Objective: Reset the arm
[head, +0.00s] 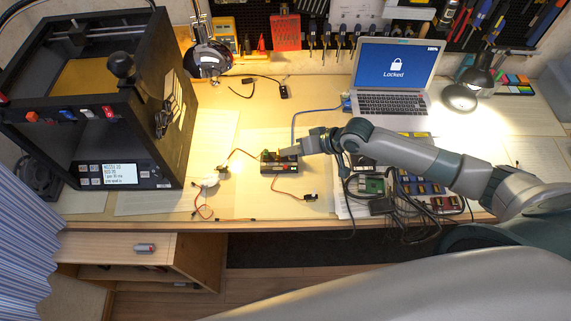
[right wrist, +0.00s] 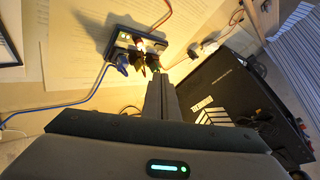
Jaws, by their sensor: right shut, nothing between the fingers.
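My right arm reaches in from the right across the desk in the head view. Its gripper (head: 287,153) is shut and empty, close beside a small black device (head: 279,166) with coloured plugs and wires. In the right wrist view the shut fingers (right wrist: 160,82) point toward the same black device (right wrist: 133,50), which has blue, black and green plugs in it. I cannot tell whether the fingertips touch it. My left gripper is not in view.
A black 3D printer (head: 90,100) stands at the left. An open laptop (head: 394,75) showing "Locked" is at the back. Circuit boards and cables (head: 415,190) lie below my right arm. A lamp (head: 461,96) stands at the right. Thin wires (head: 203,205) lie on the desk.

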